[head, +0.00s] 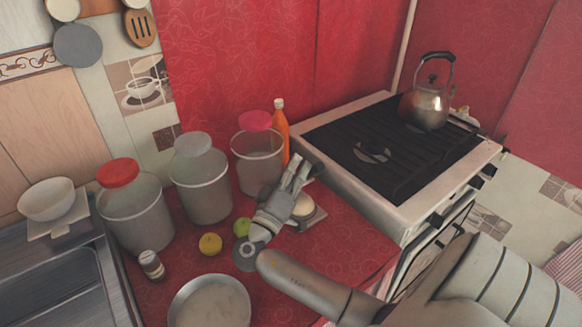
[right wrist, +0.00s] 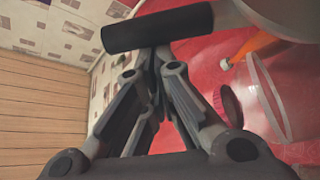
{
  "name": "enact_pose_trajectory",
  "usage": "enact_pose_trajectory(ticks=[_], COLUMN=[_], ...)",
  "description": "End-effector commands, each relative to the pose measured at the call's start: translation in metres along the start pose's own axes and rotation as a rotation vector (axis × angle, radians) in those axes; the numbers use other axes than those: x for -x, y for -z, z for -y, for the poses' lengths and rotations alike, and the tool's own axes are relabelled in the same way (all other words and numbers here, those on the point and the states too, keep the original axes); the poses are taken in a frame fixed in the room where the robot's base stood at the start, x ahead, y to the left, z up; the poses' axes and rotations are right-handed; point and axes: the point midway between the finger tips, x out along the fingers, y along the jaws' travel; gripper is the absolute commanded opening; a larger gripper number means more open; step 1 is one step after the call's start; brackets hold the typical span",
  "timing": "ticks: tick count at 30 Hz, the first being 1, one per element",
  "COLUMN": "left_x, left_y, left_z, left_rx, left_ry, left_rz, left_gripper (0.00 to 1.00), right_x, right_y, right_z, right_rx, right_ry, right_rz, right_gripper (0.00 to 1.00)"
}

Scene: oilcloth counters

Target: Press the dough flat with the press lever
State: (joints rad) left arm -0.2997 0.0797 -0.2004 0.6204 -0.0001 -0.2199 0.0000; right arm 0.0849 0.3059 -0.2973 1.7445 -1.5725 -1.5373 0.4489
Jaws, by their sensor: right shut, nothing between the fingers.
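The press (head: 308,214) stands on the red counter beside the stove, largely hidden behind my right gripper. A pale round part shows on it; I cannot tell whether that is the dough or a plate. My right gripper (head: 298,172) is over the press, its fingers together and empty. In the right wrist view, the shut fingers (right wrist: 155,62) point at a black cylindrical bar (right wrist: 158,28), which looks like the lever's handle. It lies across just past the fingertips; I cannot tell whether they touch. My left gripper is not in view.
Lidded jars (head: 203,185) and an orange bottle (head: 281,131) stand behind and left of the press. A lime (head: 242,227), a lemon (head: 210,244), a shaker (head: 151,265) and a round pan (head: 209,303) are left. The stove (head: 395,150) with a kettle (head: 426,107) is right.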

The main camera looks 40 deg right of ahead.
Motion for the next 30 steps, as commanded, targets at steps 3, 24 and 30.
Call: enact_pose_trajectory(ticks=[3, 24, 30], left_x=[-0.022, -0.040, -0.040], left_y=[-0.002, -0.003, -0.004], left_z=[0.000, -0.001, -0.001], left_rx=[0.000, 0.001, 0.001], left_ry=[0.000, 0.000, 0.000], left_rz=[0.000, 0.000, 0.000], left_gripper=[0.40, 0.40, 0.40], right_x=[0.007, 0.016, 0.016], right_y=[-0.013, -0.028, -0.027], right_z=[0.004, 0.000, 0.000], right_rx=[-0.049, -0.041, -0.042], right_ry=[-0.029, -0.025, -0.025], right_rz=[0.002, 0.001, 0.000], right_gripper=[0.00, 0.00, 0.00])
